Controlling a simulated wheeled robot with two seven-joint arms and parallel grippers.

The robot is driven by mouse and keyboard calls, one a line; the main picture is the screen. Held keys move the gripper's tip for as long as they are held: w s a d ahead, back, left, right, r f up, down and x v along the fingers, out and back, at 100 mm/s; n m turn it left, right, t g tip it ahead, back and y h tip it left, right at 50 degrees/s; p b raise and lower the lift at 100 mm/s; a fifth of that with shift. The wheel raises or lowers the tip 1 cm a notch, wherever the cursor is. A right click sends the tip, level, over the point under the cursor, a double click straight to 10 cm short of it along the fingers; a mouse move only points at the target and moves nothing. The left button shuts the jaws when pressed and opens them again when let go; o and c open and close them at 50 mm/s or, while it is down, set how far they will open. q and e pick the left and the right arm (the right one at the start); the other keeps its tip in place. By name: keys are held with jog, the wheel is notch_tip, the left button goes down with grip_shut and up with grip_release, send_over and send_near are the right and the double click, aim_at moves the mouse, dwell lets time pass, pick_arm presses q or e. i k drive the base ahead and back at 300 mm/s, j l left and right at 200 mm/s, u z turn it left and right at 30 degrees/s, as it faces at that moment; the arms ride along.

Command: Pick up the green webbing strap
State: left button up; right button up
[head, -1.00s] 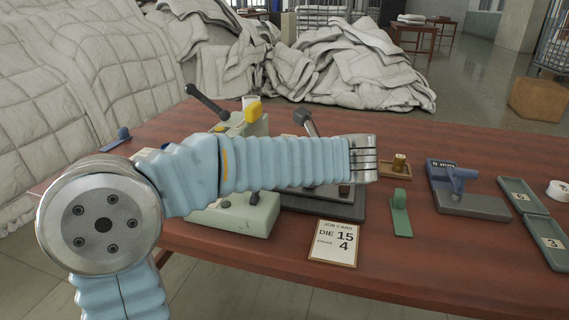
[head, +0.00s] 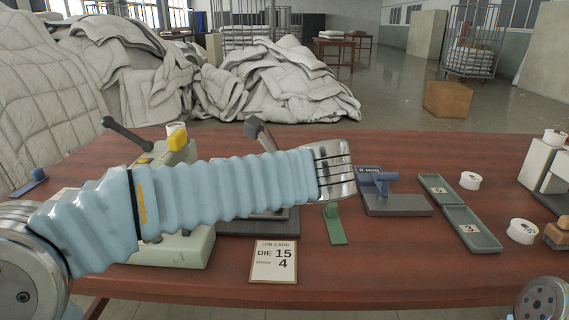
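A green strap-like piece (head: 335,225) lies on the red-brown table, with a flat lower part and a raised rounded upper end. It is the only thing that fits the green webbing strap. My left arm crosses the picture from the left, and its metal end (head: 335,170) is just above and behind the green piece in the picture, apparently not holding it. The fingers cannot be made out, so I cannot tell whether they are open. A round metal joint, apparently of my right arm, shows at the bottom right; the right gripper is out of view.
A job card (head: 274,262) lies at the table's front. A pale green machine (head: 165,250) stands behind my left arm. A blue-handled gauge (head: 395,204), green trays (head: 472,238) and white rolls (head: 522,231) are to the right. A blue piece (head: 30,182) lies far left.

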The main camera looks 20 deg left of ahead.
aim_at(337, 234)
jog(key=k+l, duration=0.15)
jog(key=l, duration=0.15)
jog(key=k+l, duration=0.1)
jog(key=l, duration=0.25)
jog(key=k+l, duration=0.15)
jog(key=l, duration=0.15)
jog(key=k+l, duration=0.15)
jog(key=l, duration=0.2)
